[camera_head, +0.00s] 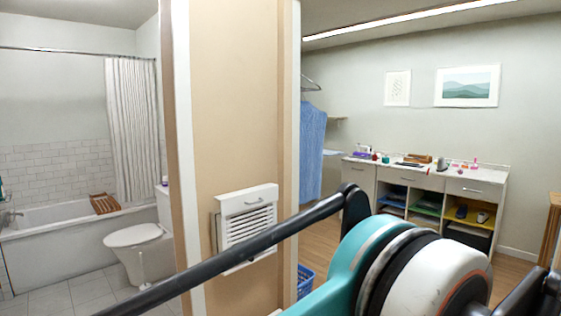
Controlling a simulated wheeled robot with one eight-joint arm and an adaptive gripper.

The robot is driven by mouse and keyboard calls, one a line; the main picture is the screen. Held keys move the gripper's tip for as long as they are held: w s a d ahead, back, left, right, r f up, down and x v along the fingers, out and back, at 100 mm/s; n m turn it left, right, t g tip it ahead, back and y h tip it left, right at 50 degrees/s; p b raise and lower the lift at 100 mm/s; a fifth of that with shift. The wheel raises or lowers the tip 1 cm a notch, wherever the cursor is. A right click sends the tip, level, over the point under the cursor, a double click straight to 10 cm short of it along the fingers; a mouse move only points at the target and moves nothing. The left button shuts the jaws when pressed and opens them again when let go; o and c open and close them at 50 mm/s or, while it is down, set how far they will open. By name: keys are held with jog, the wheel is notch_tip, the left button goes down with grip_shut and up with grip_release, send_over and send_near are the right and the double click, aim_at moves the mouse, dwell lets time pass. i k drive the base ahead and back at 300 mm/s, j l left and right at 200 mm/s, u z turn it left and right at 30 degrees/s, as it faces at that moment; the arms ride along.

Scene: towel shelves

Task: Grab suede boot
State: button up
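No boot can be made out for certain. In the head view, a small dark blue shoe-like item (461,211) and a small pale tan item (482,216) sit in the right open compartment of a white cabinet (478,187) in the far room. They are too small to tell whether either is a suede boot. My arm crosses the lower right foreground, with a teal and white joint and a long dark bar. My gripper's fingers do not show.
A tan wall section (236,110) with a white vent (248,215) stands close ahead, dividing the rooms. Left is a bathroom with a toilet (138,240) and bathtub (60,250). A blue basket (305,281) stands on the floor right of the wall. Small items cover the cabinet top.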

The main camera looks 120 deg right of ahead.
aim_at(442, 166)
jog(key=z, duration=5.1)
jog(key=i+j, duration=0.15)
jog(key=i, duration=0.45)
jog(key=i+j, duration=0.2)
jog(key=i, duration=0.4)
jog(key=i+j, duration=0.15)
jog(key=i, duration=1.5)
jog(key=i+l, duration=0.1)
jog(key=i, duration=1)
jog(key=i+j+u, duration=0.1)
jog(key=i+u, duration=0.15)
jog(key=i, duration=0.8)
jog(key=i+l+u, duration=0.2)
jog(key=i, duration=0.85)
jog(key=i+j+z, duration=0.25)
jog(key=i+z, duration=0.15)
jog(key=i+j+z, duration=0.8)
jog(key=i+j, duration=0.15)
